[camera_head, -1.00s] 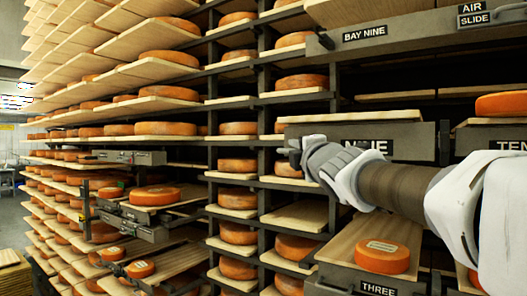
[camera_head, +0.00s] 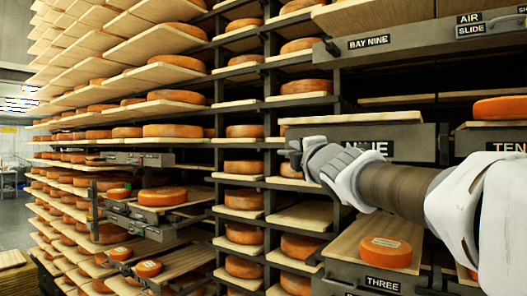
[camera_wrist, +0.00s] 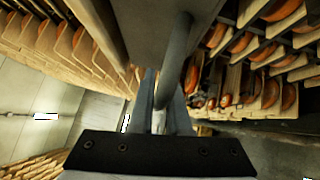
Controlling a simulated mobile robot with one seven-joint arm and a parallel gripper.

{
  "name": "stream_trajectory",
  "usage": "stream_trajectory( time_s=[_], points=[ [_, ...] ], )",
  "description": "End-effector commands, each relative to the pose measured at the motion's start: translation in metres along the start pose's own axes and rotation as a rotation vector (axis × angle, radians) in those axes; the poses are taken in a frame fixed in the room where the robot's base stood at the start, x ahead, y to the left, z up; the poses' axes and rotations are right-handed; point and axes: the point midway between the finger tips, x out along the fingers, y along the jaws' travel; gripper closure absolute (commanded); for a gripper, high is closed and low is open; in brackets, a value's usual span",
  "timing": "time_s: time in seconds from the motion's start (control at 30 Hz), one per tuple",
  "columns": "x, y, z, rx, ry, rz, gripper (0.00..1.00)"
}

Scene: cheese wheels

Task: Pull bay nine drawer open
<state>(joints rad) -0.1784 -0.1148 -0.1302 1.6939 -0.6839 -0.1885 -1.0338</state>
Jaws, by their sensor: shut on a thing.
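The bay nine drawer (camera_head: 410,137) has a dark grey front with a NINE label, partly covered by my arm, and a pale board (camera_head: 350,118) on top. It stands at mid height, right of centre in the head view. My gripper (camera_head: 294,153) is at the left part of this front, its fingers small and partly hidden by my wrist. In the wrist view, a grey bar handle (camera_wrist: 177,60) runs down between the fingers of my gripper (camera_wrist: 160,95), which are shut on it. The drawer's grey underside or front fills the top of that view.
Above is a grey slide unit (camera_head: 420,38) labelled BAY NINE and AIR SLIDE. Below is a THREE drawer (camera_head: 350,278) with an orange cheese wheel (camera_head: 385,251) on its board. A TEN drawer (camera_head: 500,147) is at right. Racks of cheese fill the left; floor shows at far left.

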Motion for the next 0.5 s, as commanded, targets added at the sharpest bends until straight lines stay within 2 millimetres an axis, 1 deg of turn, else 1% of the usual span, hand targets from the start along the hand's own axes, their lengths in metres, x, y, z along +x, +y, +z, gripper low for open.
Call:
stream_trajectory(
  time_s=[0.2, 0.23, 0.27, 0.3, 0.5],
  points=[
    [0.0001, -0.0005, 0.0, 0.0, 0.0, -0.001, 1.0],
    [0.0, -0.0004, 0.0, 0.0, 0.0, -0.001, 0.8],
    [0.0, -0.0004, 0.0, 0.0, 0.0, -0.001, 0.74],
    [0.0, -0.0004, 0.0, 0.0, 0.0, -0.001, 0.73],
    [0.0, -0.0002, 0.0, 0.0, 0.0, 0.0, 0.73]
  ],
)
